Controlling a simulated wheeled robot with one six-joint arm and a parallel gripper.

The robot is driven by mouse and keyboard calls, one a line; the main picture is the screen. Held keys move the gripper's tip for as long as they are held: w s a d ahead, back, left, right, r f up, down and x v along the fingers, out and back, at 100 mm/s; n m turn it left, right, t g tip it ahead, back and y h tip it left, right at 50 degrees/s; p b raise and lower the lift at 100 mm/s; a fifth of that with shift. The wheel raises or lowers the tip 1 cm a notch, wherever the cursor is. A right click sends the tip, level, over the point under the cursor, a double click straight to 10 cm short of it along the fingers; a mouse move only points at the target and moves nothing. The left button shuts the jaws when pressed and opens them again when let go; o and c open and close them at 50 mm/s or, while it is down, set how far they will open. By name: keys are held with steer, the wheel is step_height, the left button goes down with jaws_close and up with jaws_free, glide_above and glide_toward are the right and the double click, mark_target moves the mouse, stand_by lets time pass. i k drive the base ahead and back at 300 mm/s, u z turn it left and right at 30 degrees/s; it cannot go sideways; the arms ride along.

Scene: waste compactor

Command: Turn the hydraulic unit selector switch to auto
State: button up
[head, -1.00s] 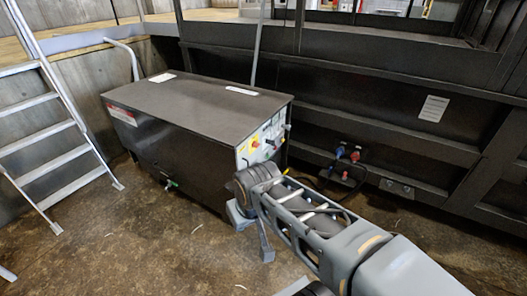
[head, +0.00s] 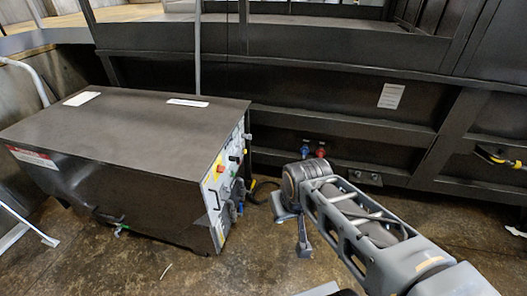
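The hydraulic unit (head: 120,125) is a dark metal box at the left in the head view. Its light control panel (head: 212,200) faces right and is seen at a steep slant. A red knob on a yellow plate (head: 219,163) and dark switches (head: 235,158) show on it. Which one is the selector, and its setting, are too small to tell. My gripper (head: 293,222) hangs at the arm's end, right of the panel and apart from it in the picture. It is partly hidden by my wrist, and its opening is unclear.
A dark compactor frame (head: 330,95) runs along the back, with blue and red connectors (head: 320,152) low on it. Cables lie between unit and frame. A ladder foot (head: 45,238) stands at the left. The brown floor (head: 190,275) in front is largely clear.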

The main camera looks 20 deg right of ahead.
mark_target(232, 159)
steer(key=z, duration=0.1)
steer(key=i, duration=1.3)
steer(key=u, duration=0.7)
